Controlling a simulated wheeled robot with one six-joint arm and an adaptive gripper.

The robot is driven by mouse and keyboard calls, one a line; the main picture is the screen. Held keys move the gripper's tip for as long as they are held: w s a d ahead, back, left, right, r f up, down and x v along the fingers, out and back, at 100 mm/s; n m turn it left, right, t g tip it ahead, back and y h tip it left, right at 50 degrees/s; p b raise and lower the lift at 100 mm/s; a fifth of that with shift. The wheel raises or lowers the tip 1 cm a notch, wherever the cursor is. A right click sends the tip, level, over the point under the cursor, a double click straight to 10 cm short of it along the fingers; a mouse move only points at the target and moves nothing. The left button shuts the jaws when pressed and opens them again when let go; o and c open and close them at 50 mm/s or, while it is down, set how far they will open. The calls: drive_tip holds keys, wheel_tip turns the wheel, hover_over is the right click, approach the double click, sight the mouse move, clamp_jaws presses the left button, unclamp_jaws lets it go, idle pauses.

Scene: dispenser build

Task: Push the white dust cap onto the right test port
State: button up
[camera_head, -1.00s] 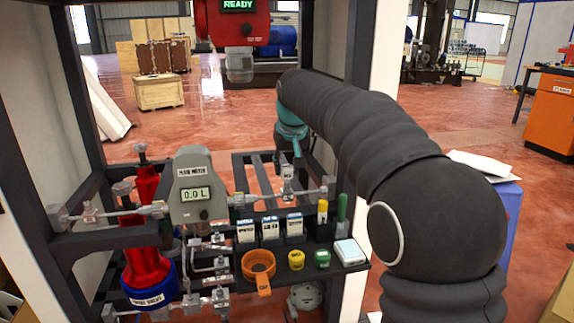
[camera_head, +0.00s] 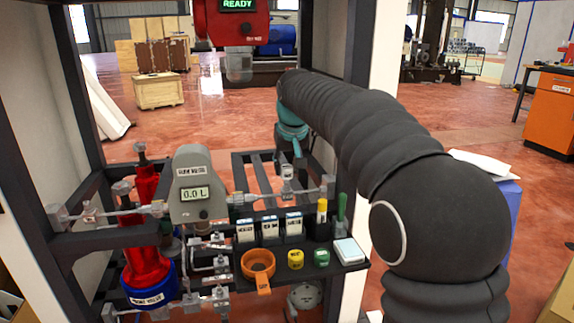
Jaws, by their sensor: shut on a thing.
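My gripper (camera_head: 290,162) hangs below the teal wrist of my arm, over the right part of the pipe run. It is small, dark and partly hidden, and it is shut on a small pale piece (camera_head: 287,171), seemingly the white dust cap. This piece is right above a metal fitting (camera_head: 287,184) on the pipe, seemingly the right test port. I cannot tell whether cap and port touch or how far the cap is seated. The grey flow meter (camera_head: 191,172) reading 0.0 L stands left of it.
A dark shelf in front holds an orange ring holder (camera_head: 257,262), a yellow cap (camera_head: 296,259), a green cap (camera_head: 322,257) and a white box (camera_head: 349,251). A red cylinder (camera_head: 147,258) with a blue base stands left. Dark frame posts bound both sides.

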drive_tip(key=shift+f+b, duration=0.9)
drive_tip(key=shift+f, duration=0.55)
idle(0.5)
drive_tip(key=o, duration=1.5)
drive_tip(key=shift+r, duration=0.15)
drive_tip(key=shift+r+p, duration=2.9)
drive_tip(key=shift+p, duration=0.15)
